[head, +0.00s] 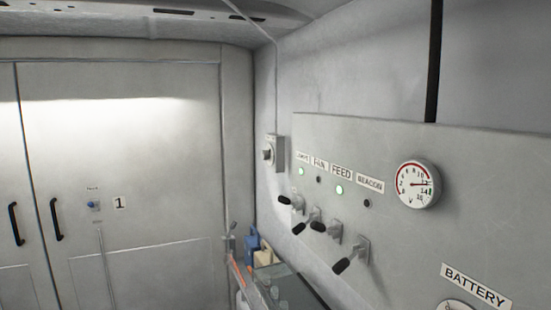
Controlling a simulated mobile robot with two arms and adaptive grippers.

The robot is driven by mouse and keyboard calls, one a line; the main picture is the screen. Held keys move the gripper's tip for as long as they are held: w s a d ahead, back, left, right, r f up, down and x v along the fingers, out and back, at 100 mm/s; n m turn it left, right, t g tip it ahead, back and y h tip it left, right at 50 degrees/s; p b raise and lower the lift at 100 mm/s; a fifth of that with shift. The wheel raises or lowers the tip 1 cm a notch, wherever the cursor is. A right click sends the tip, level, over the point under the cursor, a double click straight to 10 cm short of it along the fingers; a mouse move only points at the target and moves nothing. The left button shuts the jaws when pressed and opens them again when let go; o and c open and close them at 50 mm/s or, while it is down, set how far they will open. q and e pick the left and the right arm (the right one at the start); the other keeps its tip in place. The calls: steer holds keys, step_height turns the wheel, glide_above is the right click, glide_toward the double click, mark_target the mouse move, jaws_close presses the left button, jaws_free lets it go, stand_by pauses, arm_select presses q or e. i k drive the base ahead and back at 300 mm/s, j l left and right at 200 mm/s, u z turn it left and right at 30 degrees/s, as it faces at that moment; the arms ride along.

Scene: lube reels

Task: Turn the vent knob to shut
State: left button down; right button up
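No label reading "vent" can be made out, so I cannot tell for sure which control is the vent knob. A small grey box with a round knob (267,154) is fixed to the wall near the corner, left of the switch panel. It is seen at a slant and too small to read its setting. Part of another round dial (457,305) shows under the BATTERY label at the bottom edge, mostly cut off. Neither of my grippers is in view.
The switch panel (480,200) carries several black-tipped levers, lamps, two lit green, and a round gauge (418,184). Grey doors (140,160) with black handles stand at left. A bench corner with blue and tan items (262,256) lies below the box.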

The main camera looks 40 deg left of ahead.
mark_target(265, 154)
steer(key=u, duration=1.25)
steer(key=i+j+u, duration=0.1)
steer(key=i+j, duration=0.2)
steer(key=i, duration=0.2)
steer(key=i+j+u, duration=0.15)
steer(key=i, duration=0.35)
steer(key=i+j+u, duration=0.1)
steer(key=i+j, duration=0.2)
steer(key=i, duration=0.2)
